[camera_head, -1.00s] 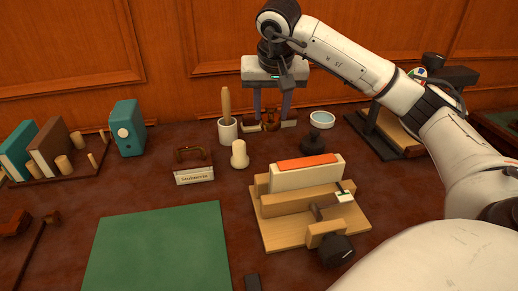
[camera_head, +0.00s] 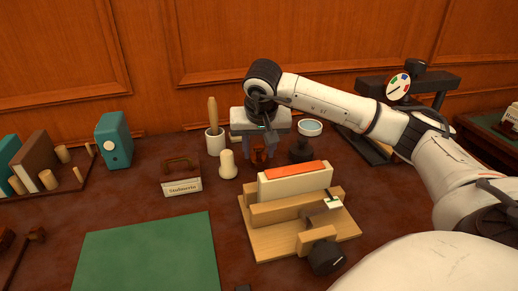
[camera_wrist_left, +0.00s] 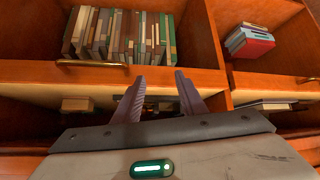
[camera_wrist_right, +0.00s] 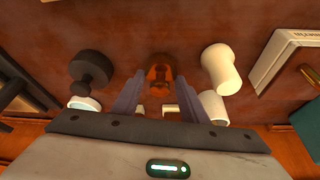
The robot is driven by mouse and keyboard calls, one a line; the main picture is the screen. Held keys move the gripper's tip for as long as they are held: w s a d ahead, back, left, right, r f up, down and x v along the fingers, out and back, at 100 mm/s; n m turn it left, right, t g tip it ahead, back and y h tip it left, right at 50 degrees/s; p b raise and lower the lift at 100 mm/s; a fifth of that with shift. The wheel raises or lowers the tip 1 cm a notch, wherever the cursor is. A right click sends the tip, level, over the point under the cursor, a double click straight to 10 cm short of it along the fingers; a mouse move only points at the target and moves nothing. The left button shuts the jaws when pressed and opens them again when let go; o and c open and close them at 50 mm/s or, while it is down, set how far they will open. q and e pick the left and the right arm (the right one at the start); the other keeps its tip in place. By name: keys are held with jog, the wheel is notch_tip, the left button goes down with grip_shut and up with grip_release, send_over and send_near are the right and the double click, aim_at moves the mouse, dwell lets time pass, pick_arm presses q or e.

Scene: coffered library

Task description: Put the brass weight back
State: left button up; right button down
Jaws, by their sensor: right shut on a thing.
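The brass weight (camera_head: 258,157), a small amber-brown piece, is between the fingertips of my right gripper (camera_head: 259,150) in the head view. The right gripper is shut on it and points down near the back of the desk. In the right wrist view the weight (camera_wrist_right: 160,76) shows between the two fingertips (camera_wrist_right: 160,84). Small brass-coloured parts (camera_wrist_right: 170,108) show past it, partly hidden by the gripper. Whether the weight touches the desk is hard to tell. My left gripper (camera_wrist_left: 154,90) is open and empty in the left wrist view, in front of shelves.
A pale knob-shaped piece (camera_head: 227,165) stands left of the weight, and a dark one (camera_head: 301,151) stands right. A cup with a wooden handle (camera_head: 215,142) and a white bowl (camera_head: 310,128) are behind. A wooden press (camera_head: 265,240) stands in front. The green mat (camera_head: 150,255) is clear.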

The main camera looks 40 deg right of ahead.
jog(key=c, duration=1.1)
grip_release()
jog(key=shift+s+a+r, duration=0.1)
jog(key=shift+r, duration=0.35)
jog(key=p+v, duration=0.1)
jog(key=v, duration=1)
jog(key=shift+r, duration=0.15)
